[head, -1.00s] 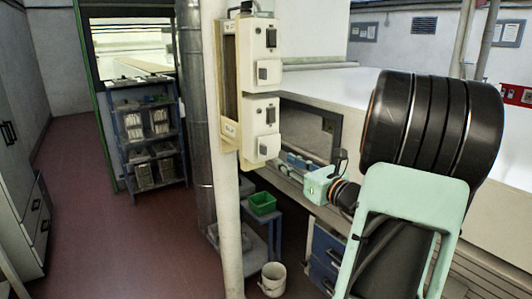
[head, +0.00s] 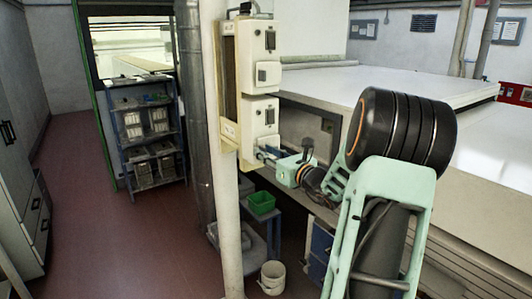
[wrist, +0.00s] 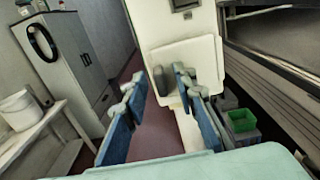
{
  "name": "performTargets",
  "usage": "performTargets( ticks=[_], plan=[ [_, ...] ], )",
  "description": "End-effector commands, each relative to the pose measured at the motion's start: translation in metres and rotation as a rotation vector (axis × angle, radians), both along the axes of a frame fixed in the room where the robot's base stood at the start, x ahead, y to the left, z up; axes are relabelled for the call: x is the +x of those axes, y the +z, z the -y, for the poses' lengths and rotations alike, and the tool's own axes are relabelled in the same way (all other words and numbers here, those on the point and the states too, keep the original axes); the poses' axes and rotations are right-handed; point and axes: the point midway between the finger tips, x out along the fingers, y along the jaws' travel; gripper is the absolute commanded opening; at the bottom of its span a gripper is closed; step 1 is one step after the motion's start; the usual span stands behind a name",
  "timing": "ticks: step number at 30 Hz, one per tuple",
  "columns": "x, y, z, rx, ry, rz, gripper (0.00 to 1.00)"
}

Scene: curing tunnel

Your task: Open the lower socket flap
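The lower socket box (head: 259,118) is a cream housing on the side of a pole, below a similar upper box (head: 262,40) with a grey flap (head: 268,73). In the head view my gripper (head: 265,152) is in front of the lower box and largely hides its flap. Whether a fingertip touches the flap I cannot tell.
The white pole (head: 228,200) stands beside the boxes. A green bin (head: 262,203) on a small table and a white bucket (head: 272,276) are below. The large pale machine (head: 400,85) is on the right. Red floor (head: 120,230) is clear on the left.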

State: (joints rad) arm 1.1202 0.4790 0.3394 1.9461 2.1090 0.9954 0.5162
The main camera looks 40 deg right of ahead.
Motion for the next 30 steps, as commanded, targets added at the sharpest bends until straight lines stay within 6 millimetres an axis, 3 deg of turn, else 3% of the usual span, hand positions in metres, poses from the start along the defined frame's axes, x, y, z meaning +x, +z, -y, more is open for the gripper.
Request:
performTargets(
  ticks=[7, 22, 30],
  plan=[
    [-0.0004, 0.0, 0.0001, 0.0, 0.0, 0.0, 0.0],
    [-0.0015, 0.0006, 0.0013, 0.0, 0.01, 0.0, 0.0],
    [-0.0092, 0.0024, 0.0068, 0.001, 0.107, 0.0, 0.0]
  ],
)
